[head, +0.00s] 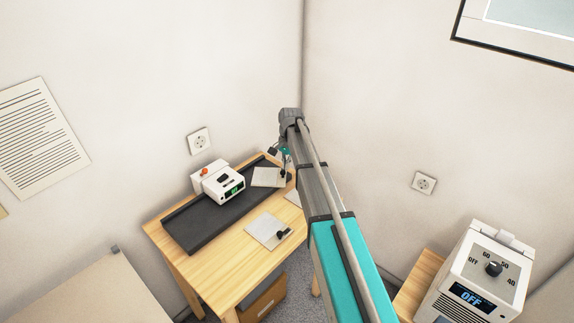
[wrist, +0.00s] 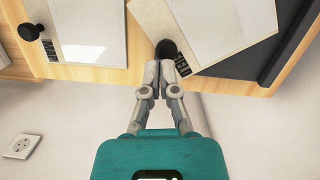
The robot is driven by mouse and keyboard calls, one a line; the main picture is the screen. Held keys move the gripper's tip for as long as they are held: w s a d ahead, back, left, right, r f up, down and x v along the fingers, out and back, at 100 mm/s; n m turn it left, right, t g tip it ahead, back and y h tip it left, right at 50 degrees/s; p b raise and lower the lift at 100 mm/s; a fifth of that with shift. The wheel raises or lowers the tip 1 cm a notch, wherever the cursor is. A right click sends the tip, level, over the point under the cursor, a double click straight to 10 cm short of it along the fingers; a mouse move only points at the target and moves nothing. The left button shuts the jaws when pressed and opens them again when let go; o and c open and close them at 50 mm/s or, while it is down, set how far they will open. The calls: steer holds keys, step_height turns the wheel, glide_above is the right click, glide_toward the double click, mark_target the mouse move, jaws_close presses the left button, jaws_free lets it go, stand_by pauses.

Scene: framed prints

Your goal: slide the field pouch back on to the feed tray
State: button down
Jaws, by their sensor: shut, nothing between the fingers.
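A pale flat pouch (head: 267,178) with a dark knob lies at the right end of the black feed tray (head: 190,238). In the wrist view this pouch (wrist: 220,28) is tilted and lies partly over the dark tray (wrist: 285,45). My gripper (wrist: 161,72) is shut and empty, its tips right by the knob (wrist: 166,49); I cannot tell whether they touch. In the head view my gripper (head: 285,160) is small and partly hidden by my arm. I cannot read the labels, so which pouch is the field pouch is unclear.
A second pouch (head: 266,230) with a dark knob lies on the wooden table's front. Another pouch (head: 293,197) is partly behind my arm. A white machine (head: 214,182) with a green display stands at the tray. Walls close in behind the table.

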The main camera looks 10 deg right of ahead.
steer(key=shift+r, duration=0.1)
stand_by(0.3)
steer(key=shift+r+p, duration=0.4)
steer(key=shift+p, duration=0.1)
steer(key=w+d, duration=0.8)
steer(key=shift+w+d+f, duration=0.15)
steer(key=shift+w+d, duration=0.15)
steer(key=shift+s, duration=0.1)
steer(key=s+a+r+n+p, duration=0.1)
steer(key=s+a+n, duration=0.2)
steer(key=s, duration=0.9)
steer(key=s+a+r+n+t+h+p, duration=0.1)
steer(key=s+a+r+n+p, duration=0.1)
steer(key=s, duration=1.1)
steer(key=s+a+r+n+p, duration=0.2)
steer(key=s+a+n, duration=0.2)
steer(key=s, duration=0.9)
steer(key=shift+a+r, duration=0.2)
steer(key=shift+a, duration=0.25)
